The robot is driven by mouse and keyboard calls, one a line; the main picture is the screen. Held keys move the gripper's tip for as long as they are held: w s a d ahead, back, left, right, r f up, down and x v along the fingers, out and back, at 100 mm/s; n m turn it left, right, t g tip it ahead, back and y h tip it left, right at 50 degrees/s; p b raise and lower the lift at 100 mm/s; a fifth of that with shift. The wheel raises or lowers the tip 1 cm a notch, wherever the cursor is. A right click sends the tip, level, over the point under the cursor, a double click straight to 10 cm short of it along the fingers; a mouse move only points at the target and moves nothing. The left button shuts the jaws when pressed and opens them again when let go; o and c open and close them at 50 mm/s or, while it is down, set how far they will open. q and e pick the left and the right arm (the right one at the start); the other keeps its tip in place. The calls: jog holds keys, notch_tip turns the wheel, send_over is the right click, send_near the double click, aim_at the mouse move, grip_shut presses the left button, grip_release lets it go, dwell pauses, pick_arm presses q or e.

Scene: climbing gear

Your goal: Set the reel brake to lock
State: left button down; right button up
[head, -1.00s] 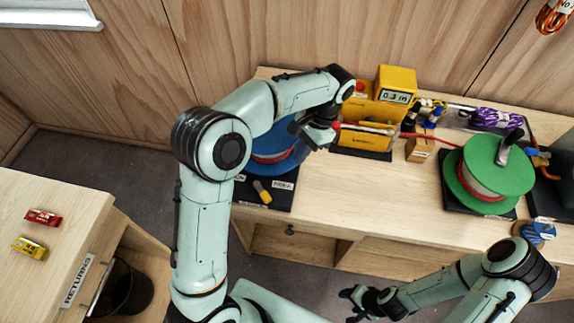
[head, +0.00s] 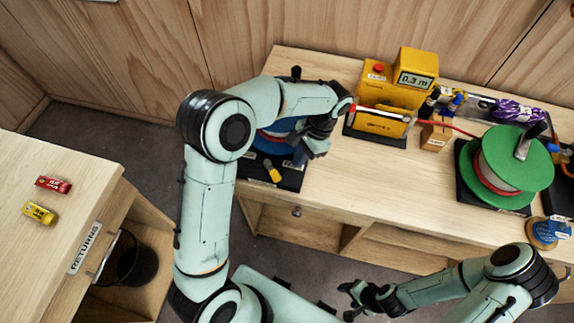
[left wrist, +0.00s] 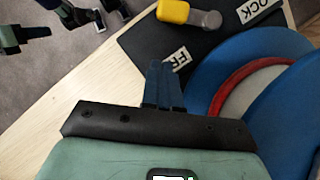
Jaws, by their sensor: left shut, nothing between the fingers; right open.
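The reel brake (head: 272,172) is a lever with a yellow handle and grey arm on a black base (head: 290,180) in front of the blue reel (head: 268,142). In the left wrist view the brake handle (left wrist: 173,11) points away from the reel; LOCK (left wrist: 260,8) and partly hidden FREE (left wrist: 178,59) labels lie on the base. My left gripper (head: 320,153) is shut and empty, at the right side of the blue reel, apart from the handle. Its fingers (left wrist: 163,85) overlap the base edge in the wrist view. My right gripper (head: 353,290) is open, low in front of the bench.
A yellow meter (head: 415,78) stands behind, with a yellow box (head: 380,122) before it. A green reel (head: 512,160) stands at the right. The bench top (head: 375,180) between the reels is mostly clear. A returns counter (head: 60,235) is at the left.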

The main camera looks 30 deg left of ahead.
aim_at(272, 170)
pick_arm(q)
jog(key=shift+s+a+f, duration=0.1)
jog(key=shift+s+a, duration=0.45)
jog(key=shift+s, duration=0.3)
jog(key=shift+s+a+f, duration=0.1)
jog(key=shift+s+a, duration=0.45)
jog(key=shift+s, duration=0.3)
